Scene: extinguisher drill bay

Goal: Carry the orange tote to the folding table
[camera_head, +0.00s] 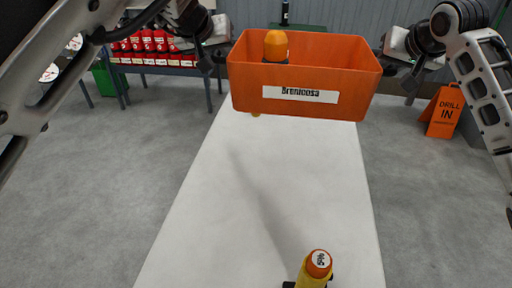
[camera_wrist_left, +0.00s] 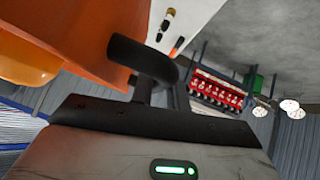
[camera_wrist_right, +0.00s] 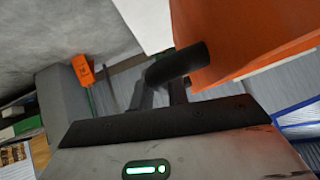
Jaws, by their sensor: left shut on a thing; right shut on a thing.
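The orange tote (camera_head: 350,92), with a white label reading "Brenmoosa", is held up above the long white table (camera_head: 270,190). An orange rounded object (camera_head: 276,45) stands inside it. My left gripper (camera_head: 216,50) is shut at the tote's left end. In the left wrist view a dark handle (camera_wrist_left: 145,58) sits at the gripper beside the tote. My right gripper (camera_head: 398,60) is shut at the tote's right end. In the right wrist view another dark handle (camera_wrist_right: 178,65) is beside the tote wall (camera_wrist_right: 235,40). The fingertips are largely hidden.
A yellow object with an orange top (camera_head: 318,265) stands at the table's near end. A rack of red items (camera_head: 150,45) is at the back left, near a green bin (camera_head: 104,80). An orange "DRILL IN" sign (camera_head: 442,112) stands at the right. Grey floor flanks the white table.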

